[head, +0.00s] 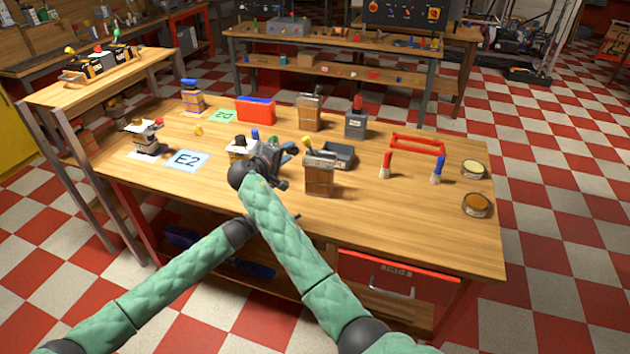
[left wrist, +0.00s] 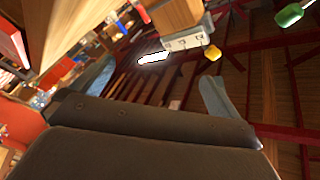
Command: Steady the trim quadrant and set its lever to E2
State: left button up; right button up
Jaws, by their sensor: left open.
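A white card marked E2 (head: 187,161) lies flat on the workbench at the left. No part is clearly labelled as the trim quadrant. A small block with yellow, blue and green knobs (head: 238,150) stands right of the card, partly behind my right gripper (head: 272,163), and may be it. I cannot tell whether the right jaws touch it or are open. My left gripper is hidden behind my right forearm in the head view, low at the bench's front edge. In the left wrist view my left gripper (left wrist: 235,120) is open, with nothing seen between its fingers.
A wooden block with a grey top (head: 319,178) stands just right of my right gripper. Another lever unit (head: 149,138) stands left of the card. A red frame (head: 417,145), red and blue-capped pieces and two round tins stand at the right. The right front bench top is clear.

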aim_at(317, 175)
pick_arm(q)
jog(key=w+d+r+n+t+y, duration=0.1)
jog(key=w+d+n+y, duration=0.1)
jog(key=w+n, duration=0.1)
jog(key=w+d+r+n+t+y, duration=0.1)
jog(key=w+d+n+t+y, duration=0.1)
jog(key=w+n, duration=0.1)
jog(key=w+d+r+n+t+y, duration=0.1)
jog(key=w+d+n+t, duration=0.1)
jog(key=w+d+n, duration=0.1)
jog(key=shift+w+r+n+y, duration=0.15)
jog(key=shift+r+n+y, duration=0.05)
jog(key=shift+n+y, duration=0.2)
jog(key=shift+w+d+f+n+t+y, duration=0.15)
jog(key=shift+w+d+f+n+y, duration=0.15)
jog(key=shift+n+y, duration=0.25)
jog(key=shift+w+d+f+n+t+y, duration=0.15)
jog(key=shift+w+d+n+y, duration=0.15)
jog(key=shift+n, duration=0.35)
jog(key=shift+w+d+f+n+y, duration=0.15)
jog(key=shift+d+f+n+y, duration=0.2)
jog(key=shift+n, duration=0.3)
jog(key=shift+w+d+f+n+y, duration=0.15)
jog(key=shift+w+f+n+y, duration=0.05)
jog(key=shift+f+n+y, duration=0.35)
jog(key=shift+w+d+f+n+y, duration=0.15)
jog(key=shift+d+f+n+y, duration=0.15)
jog(key=shift+n, duration=0.4)
jog(key=shift+x, duration=3.85)
jog(key=shift+f, duration=0.2)
